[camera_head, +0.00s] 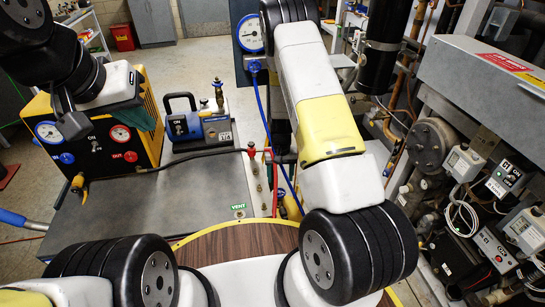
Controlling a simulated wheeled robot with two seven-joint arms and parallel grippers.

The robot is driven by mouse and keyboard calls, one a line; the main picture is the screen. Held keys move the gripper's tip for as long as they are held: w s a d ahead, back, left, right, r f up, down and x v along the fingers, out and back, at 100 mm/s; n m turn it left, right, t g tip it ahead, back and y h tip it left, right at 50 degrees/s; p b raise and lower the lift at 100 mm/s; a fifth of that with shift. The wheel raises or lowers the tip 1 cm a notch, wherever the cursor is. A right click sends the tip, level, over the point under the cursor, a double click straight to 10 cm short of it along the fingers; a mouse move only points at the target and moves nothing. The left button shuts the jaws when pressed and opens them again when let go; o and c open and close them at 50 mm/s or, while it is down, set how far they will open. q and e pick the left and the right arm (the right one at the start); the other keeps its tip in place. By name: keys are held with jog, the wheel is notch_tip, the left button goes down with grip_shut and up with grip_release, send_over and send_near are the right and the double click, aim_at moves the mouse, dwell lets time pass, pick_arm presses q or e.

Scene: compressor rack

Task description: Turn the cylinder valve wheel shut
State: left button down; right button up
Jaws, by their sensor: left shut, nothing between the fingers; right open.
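I cannot make out the cylinder valve wheel for certain. A small brass valve (218,91) stands upright behind the blue unit on the bench, and I cannot tell whether it belongs to a cylinder. My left gripper (73,124) hangs at the left, pointing down in front of the yellow and black gauge box. It is shut and empty. My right gripper (281,140) shows only as a dark part beside my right arm, above the hoses at the bench's right edge. It is open, and the arm hides most of it.
The gauge box (99,140) has a blue and a red knob. A blue pump-like unit (197,128) stands on the grey bench (180,190). Red and blue hoses (264,155) run by the bench's right side. Pipes and a grey rack (480,70) crowd the right. Bare bench lies in front.

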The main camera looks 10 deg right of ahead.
aim_at(280, 192)
jog(key=shift+n, duration=0.3)
notch_tip(280, 192, down, 8)
jog(key=n, duration=1.3)
jog(key=c, duration=1)
jog(key=shift+c, duration=0.2)
